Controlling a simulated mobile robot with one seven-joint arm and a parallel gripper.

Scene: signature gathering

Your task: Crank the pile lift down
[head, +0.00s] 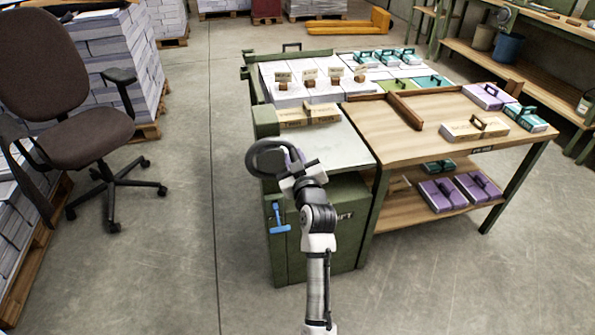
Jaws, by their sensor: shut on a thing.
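The pile lift appears to be the green machine (335,225) in the middle of the head view, with a pale flat top. A dark round handwheel (250,163) sits at its near left corner. My gripper (291,166) is at the right side of this wheel and is shut on it, seemingly at its crank handle. The fingers and the wrist hide the exact grip. My arm reaches up to it from the bottom of the view. A blue T-shaped handle (279,222) is on the machine's front, below the wheel and apart from my gripper.
A wooden table (420,148) with boxes adjoins the machine on the right. White stacks (290,93) with small tagged blocks stand behind it. An office chair (60,90) and paper piles (115,45) are at left. The floor (180,250) between chair and machine is clear.

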